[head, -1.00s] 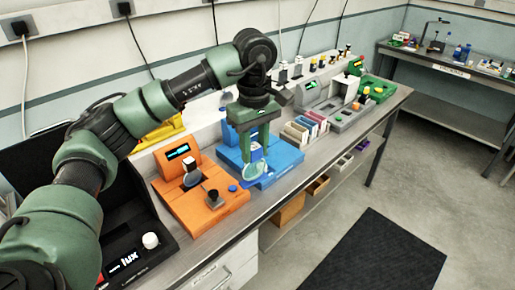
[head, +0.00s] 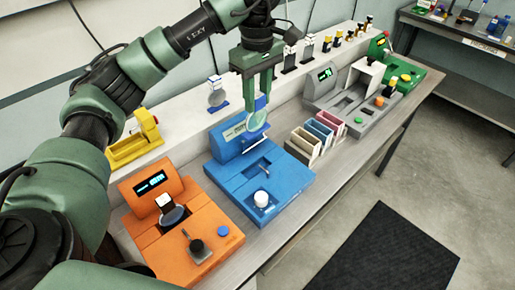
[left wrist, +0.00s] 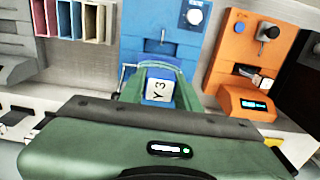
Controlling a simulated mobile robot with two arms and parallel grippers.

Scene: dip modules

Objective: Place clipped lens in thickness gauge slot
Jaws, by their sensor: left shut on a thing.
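My left gripper (head: 257,95) is shut on a blue clip (head: 261,103) with a clear round lens (head: 256,120) hanging below it. In the left wrist view the clip's white label (left wrist: 159,91) reads Y3. The clip and lens are over the rear part of a blue station (head: 236,180). The blue station has a narrow slot and a white knob (head: 261,198) toward its front. The lens looks above the station, apart from the slot. I cannot read which station is the thickness gauge. My right gripper is in neither current view.
An orange station (head: 160,245) on the left holds another clipped lens (head: 172,215). Upright coloured bins (head: 312,138) and a grey station (head: 345,100) stand to the right. A blue-based lens stand (head: 218,107) and a yellow holder (head: 135,148) are behind.

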